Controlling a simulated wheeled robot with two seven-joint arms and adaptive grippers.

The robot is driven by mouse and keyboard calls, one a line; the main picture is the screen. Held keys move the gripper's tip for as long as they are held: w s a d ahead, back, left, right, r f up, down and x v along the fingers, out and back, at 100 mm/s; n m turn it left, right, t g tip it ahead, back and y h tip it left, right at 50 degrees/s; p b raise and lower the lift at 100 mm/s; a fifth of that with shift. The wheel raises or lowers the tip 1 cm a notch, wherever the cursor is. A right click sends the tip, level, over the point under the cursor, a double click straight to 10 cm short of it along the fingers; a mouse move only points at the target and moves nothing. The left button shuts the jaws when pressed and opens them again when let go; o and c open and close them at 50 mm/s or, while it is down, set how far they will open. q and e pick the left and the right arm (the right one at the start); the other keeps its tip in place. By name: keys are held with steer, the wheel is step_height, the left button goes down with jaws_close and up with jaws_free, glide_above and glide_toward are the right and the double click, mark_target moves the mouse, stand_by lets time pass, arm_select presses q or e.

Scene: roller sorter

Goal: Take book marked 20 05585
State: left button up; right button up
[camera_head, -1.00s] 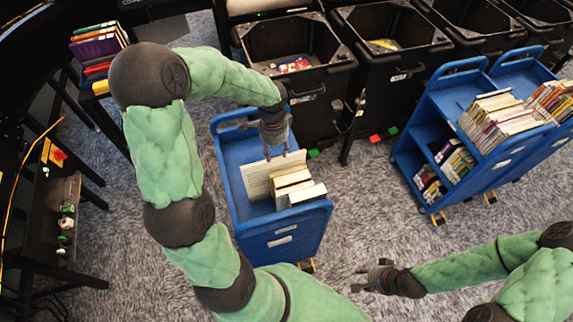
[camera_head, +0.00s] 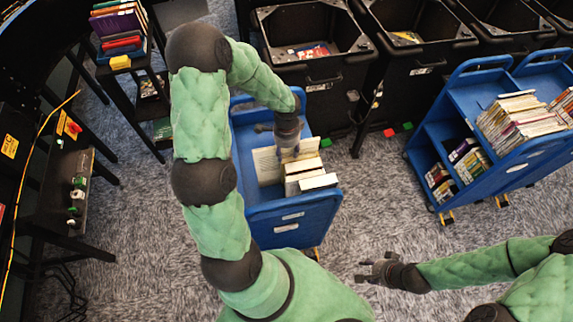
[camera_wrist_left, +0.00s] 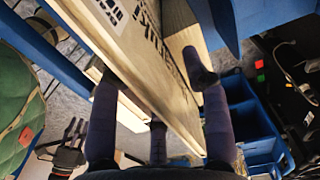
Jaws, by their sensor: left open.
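A few pale books stand in the small blue cart (camera_head: 295,222): a wide cream book (camera_head: 266,166), and thicker ones (camera_head: 303,169) beside it. My left gripper (camera_head: 288,150) is open at the top of these books. In the left wrist view a large book (camera_wrist_left: 150,62) with big dark lettering and a printed label runs between its fingers (camera_wrist_left: 160,110), tilted in the picture. The label is cut off by the frame edge, so I cannot read the full number. My right gripper (camera_head: 370,272) is empty, fingers apart, away from the cart.
Black bins (camera_head: 325,75) stand behind the cart. A larger blue cart (camera_head: 450,120) with many books is at the right. A shelf with books (camera_head: 118,25) is at the upper left. Grey carpet (camera_head: 370,190) is free between the carts.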

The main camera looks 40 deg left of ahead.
arm_select(q)
steer(key=shift+f, duration=0.2)
jaws_close()
steer(key=shift+r, duration=0.1)
